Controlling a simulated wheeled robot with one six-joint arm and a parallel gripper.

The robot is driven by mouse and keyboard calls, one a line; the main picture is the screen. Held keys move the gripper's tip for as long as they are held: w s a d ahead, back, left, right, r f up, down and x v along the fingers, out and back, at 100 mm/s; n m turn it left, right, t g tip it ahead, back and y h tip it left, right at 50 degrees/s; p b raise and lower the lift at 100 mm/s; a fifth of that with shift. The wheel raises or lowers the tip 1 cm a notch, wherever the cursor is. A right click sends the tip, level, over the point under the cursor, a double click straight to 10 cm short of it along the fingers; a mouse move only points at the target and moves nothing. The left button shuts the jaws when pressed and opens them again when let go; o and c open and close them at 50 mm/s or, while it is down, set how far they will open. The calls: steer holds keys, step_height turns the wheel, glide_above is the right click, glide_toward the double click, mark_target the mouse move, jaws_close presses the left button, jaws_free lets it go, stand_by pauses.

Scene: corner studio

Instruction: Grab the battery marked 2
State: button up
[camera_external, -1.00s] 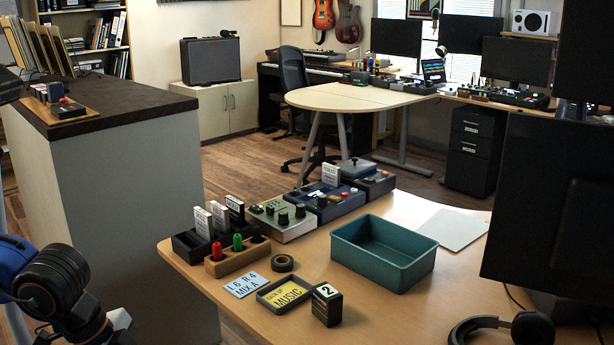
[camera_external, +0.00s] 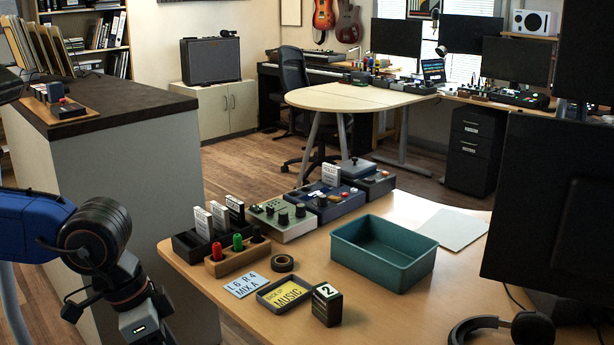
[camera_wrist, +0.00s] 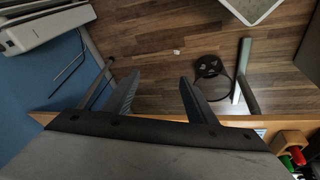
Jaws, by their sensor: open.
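The battery is not seen in the wrist view.
A yellow-labelled tray (camera_external: 263,301), blue card (camera_external: 243,285) and tape roll (camera_external: 282,263) lie left of the battery. A wooden holder (camera_external: 216,268) stands further left. A teal bin (camera_external: 405,277) is behind, headphones (camera_external: 532,328) and a monitor (camera_external: 545,220) right.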

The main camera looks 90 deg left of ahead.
steer(key=w+a+r+n, duration=0.4)
steer(key=w+r+n, duration=0.1)
steer(key=w, duration=0.2)
steer(key=n+g+h, duration=0.1)
steer(key=n+h, duration=0.2)
steer(key=n, duration=1.2)
glide_toward(325, 289)
steer(key=shift+h, duration=0.3)
steer(key=x, duration=0.6)
steer(key=shift+w+d+f, duration=0.1)
steer(key=shift+w+f, duration=0.15)
steer(key=shift+w, duration=0.2)
steer(key=shift+s+a+x, duration=0.15)
steer(key=shift+s+x, duration=0.05)
steer(key=shift+x, duration=1.1)
steer(key=shift+s+a+x, duration=0.1)
steer(key=shift+s+x, duration=0.1)
steer(key=shift+x, duration=1.15)
steer(key=shift+f, duration=0.2)
jaws_close()
